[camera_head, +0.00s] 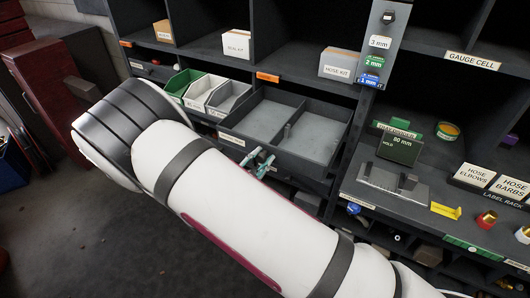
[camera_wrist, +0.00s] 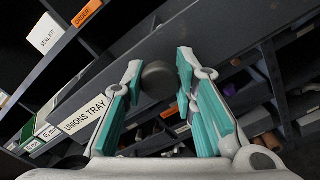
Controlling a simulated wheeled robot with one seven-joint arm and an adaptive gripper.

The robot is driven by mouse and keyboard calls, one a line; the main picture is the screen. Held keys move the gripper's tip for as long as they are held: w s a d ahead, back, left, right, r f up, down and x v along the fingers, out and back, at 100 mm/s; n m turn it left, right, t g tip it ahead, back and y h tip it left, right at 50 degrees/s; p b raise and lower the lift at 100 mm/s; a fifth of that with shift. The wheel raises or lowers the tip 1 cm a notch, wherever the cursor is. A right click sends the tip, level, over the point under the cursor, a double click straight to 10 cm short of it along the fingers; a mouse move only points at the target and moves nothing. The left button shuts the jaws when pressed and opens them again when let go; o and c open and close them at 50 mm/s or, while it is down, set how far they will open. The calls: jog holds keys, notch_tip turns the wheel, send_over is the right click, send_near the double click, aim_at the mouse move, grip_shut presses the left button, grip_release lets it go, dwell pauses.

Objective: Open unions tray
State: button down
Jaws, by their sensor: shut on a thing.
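The unions tray (camera_head: 262,120) is a dark grey drawer with a divided, empty-looking inside, and it juts out from the shelf in the head view. Its front, with a white "UNIONS TRAY" label (camera_wrist: 85,115), shows in the wrist view. My gripper (camera_head: 258,163) is at the tray's front face in the head view. In the wrist view its teal fingers are on either side of a round dark knob (camera_wrist: 158,77) on that front, and it is shut on this knob. My white arm hides the floor in front of the tray.
Green and white open bins (camera_head: 205,92) stand left of the tray. A hose kit box (camera_head: 340,64) sits above it. Open floor (camera_head: 90,240) lies at the lower left.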

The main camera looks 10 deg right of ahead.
jog(key=c, duration=1.3)
grip_release()
jog(key=shift+a, duration=0.1)
jog(key=v, duration=1.2)
